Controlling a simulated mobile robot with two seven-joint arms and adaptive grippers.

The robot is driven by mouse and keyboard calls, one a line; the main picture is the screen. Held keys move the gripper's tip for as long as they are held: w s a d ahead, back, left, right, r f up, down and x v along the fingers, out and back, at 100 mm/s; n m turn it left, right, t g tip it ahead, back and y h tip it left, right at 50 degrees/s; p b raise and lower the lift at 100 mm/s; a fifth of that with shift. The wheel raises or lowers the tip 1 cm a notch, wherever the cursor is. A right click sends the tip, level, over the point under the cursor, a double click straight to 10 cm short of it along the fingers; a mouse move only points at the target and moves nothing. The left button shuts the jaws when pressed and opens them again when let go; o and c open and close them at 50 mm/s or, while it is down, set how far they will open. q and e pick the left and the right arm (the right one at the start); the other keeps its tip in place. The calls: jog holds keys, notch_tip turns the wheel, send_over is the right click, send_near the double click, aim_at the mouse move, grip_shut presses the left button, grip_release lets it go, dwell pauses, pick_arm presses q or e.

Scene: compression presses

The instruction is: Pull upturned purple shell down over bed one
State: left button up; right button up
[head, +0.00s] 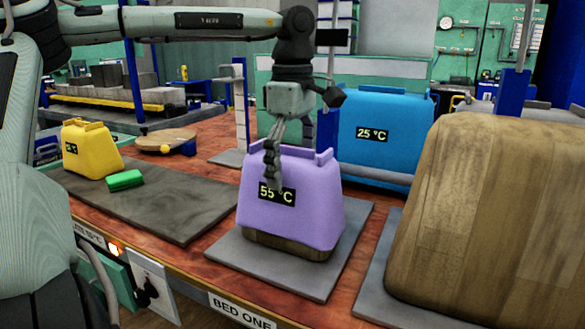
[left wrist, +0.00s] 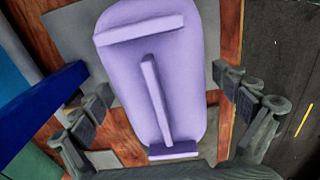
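The purple shell (head: 291,205) stands on the grey plate of bed one (head: 318,284), with a "55 °C" label on its front. It sits over a wooden block (head: 287,247) whose lower edge shows beneath it. My left gripper (head: 272,180) points down in front of the shell's top and upper face. In the left wrist view the shell's top (left wrist: 155,60) with its raised ribs lies between the spread fingers of my left gripper (left wrist: 165,115). The fingers are open and appear apart from the shell. My right gripper is not in view.
A blue shell (head: 385,150) marked "25 °C" stands behind. A large wooden block (head: 490,215) is close on the right.

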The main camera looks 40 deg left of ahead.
pick_arm(q)
notch_tip(320, 180, up, 12)
jog(key=shift+r, duration=0.1)
dwell(0.6)
dwell(0.5)
